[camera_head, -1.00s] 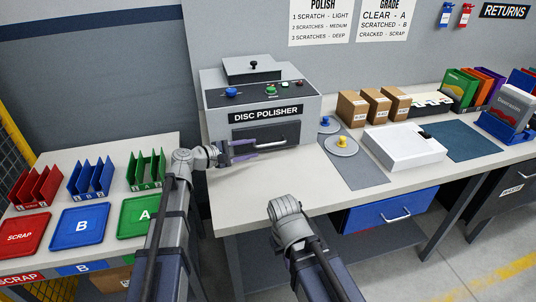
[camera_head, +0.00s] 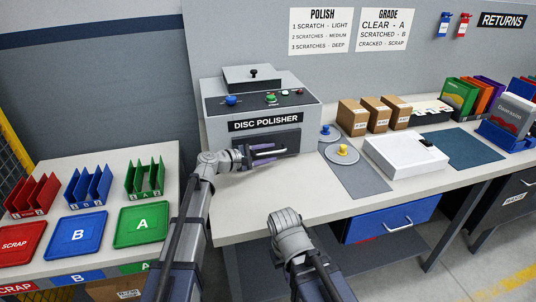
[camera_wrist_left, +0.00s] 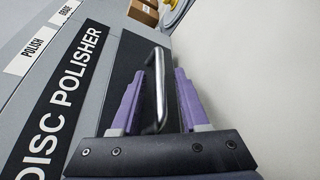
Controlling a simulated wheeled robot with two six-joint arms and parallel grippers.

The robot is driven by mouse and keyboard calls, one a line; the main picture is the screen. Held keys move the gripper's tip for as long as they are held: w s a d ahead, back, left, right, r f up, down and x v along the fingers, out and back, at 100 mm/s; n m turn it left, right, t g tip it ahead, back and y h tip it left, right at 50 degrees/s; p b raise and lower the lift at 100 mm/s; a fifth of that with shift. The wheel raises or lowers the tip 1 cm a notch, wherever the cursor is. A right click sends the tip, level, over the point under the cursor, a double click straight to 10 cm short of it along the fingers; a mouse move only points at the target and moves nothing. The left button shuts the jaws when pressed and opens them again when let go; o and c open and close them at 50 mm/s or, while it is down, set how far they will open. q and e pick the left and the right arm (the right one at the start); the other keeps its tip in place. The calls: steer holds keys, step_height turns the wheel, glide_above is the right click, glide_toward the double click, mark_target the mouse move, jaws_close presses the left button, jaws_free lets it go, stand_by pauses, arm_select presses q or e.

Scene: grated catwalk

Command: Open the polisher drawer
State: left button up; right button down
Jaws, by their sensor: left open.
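The grey disc polisher (camera_head: 262,103) stands on the left part of the workbench. Its dark drawer front (camera_head: 288,137) is below the name label and looks closed. The drawer has a silver bar handle (camera_wrist_left: 158,90). My left gripper (camera_head: 268,156) is in front of the drawer, with purple fingers. In the left wrist view the gripper (camera_wrist_left: 156,98) is open, with the handle between its fingers, one on each side; a gap shows on the right, and contact on the left cannot be told. My right arm shows low in the head view, but its gripper does not.
Two round pads with blue and yellow knobs (camera_head: 342,152) sit right of the polisher. A white box (camera_head: 400,155) and cardboard boxes (camera_head: 352,118) stand farther right. Coloured trays (camera_head: 78,229) and racks are on the left table.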

arm_select(q)
jaws_close()
stand_by(1.4)
